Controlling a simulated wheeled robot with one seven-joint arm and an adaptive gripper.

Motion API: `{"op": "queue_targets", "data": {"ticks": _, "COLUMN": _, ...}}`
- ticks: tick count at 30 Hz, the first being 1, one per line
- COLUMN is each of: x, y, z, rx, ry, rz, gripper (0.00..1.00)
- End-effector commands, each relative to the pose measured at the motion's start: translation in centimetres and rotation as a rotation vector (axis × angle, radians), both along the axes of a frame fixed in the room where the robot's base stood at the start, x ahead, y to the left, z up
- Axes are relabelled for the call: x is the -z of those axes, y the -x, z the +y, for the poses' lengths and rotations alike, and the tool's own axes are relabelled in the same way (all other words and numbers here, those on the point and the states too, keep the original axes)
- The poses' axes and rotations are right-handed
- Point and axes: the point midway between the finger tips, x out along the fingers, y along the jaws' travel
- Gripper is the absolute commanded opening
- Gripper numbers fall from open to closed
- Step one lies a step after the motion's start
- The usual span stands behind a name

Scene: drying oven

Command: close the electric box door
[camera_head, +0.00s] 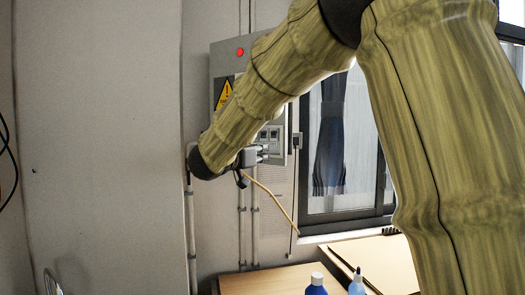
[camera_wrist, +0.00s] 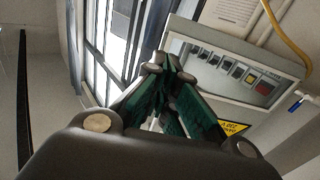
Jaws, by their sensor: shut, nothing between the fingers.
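In the wrist view, the box (camera_wrist: 207,38) is tilted, with a row of switches behind a framed opening and a warning label below. I cannot tell how far its door stands open. My gripper (camera_head: 263,155) is by the box's lower part in the head view. In the wrist view, my gripper (camera_wrist: 167,66) is shut and empty, its tips overlapping the box's left edge; contact is unclear.
A window (camera_head: 340,150) is right of the box. A yellowish cable (camera_head: 270,195) hangs below it, and pipes run down the wall. A wooden table (camera_head: 270,280) and a blue bottle (camera_head: 316,286) are below. A pale wall panel (camera_head: 100,150) fills the left.

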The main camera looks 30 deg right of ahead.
Motion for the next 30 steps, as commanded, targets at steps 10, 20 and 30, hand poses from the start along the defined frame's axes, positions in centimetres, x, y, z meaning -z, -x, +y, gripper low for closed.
{"op": "queue_targets", "data": {"ticks": 10, "x": -0.3, "y": -2.6, "z": -5.5, "rx": 0.001, "ry": -0.002, "rz": 0.001, "gripper": 0.00}}
{"op": "queue_targets", "data": {"ticks": 20, "x": -0.2, "y": -4.5, "z": -9.2, "rx": -0.001, "ry": -0.001, "rz": 0.002, "gripper": 0.00}}
{"op": "queue_targets", "data": {"ticks": 30, "x": 0.0, "y": -4.9, "z": -10.1, "rx": -0.001, "ry": 0.000, "rz": 0.000, "gripper": 0.00}}
